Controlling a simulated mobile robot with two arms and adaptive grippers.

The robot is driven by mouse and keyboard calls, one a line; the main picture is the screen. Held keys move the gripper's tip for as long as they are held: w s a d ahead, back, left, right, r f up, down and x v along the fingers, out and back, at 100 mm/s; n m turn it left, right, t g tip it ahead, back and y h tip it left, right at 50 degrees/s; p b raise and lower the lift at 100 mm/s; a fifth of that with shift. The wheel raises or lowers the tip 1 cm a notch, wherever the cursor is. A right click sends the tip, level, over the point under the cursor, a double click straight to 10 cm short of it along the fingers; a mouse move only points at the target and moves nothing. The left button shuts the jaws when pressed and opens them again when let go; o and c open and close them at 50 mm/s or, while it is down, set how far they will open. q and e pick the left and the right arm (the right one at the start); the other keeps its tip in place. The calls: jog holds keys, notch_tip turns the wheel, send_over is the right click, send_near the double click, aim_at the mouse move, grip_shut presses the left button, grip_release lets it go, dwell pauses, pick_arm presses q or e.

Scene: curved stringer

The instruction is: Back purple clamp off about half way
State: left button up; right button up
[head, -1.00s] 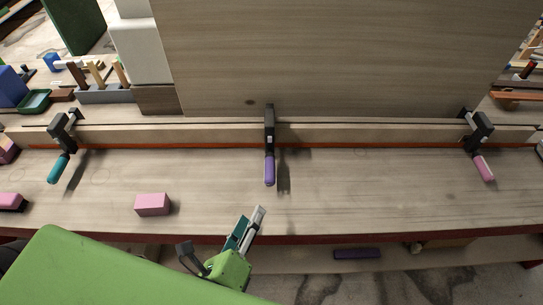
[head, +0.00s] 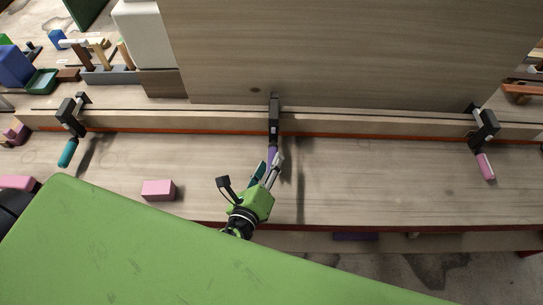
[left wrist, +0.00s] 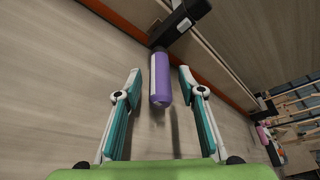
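The purple clamp (head: 273,125) sits at the middle of the long wooden strip, its purple handle pointing toward me. In the left wrist view its purple handle (left wrist: 160,78) lies between the fingertips of my open left gripper (left wrist: 160,80), with a gap on each side. In the head view my left gripper (head: 270,166) is at the handle and partly covers it. The black clamp body (left wrist: 182,22) shows beyond the handle. My right gripper is not in view.
A teal-handled clamp (head: 69,140) at left and a pink-handled clamp (head: 484,145) at right hold the same strip (head: 350,125). A pink block (head: 158,190) lies on the bench left of my gripper. A tall wooden panel (head: 350,50) stands behind.

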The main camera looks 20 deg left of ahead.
pick_arm(q)
jog(key=shift+w+f, duration=0.1)
jog(key=shift+w, duration=0.45)
jog(key=shift+w+f, duration=0.1)
jog(key=shift+w, duration=0.25)
jog(key=shift+w+f, duration=0.15)
jog(key=shift+w, duration=0.1)
grip_shut()
jog(key=shift+f+n+b, duration=0.2)
jog(key=shift+n+b, duration=0.3)
jog(key=shift+b, duration=0.75)
jog(key=shift+r, duration=0.25)
grip_release()
jog(key=shift+h, duration=0.3)
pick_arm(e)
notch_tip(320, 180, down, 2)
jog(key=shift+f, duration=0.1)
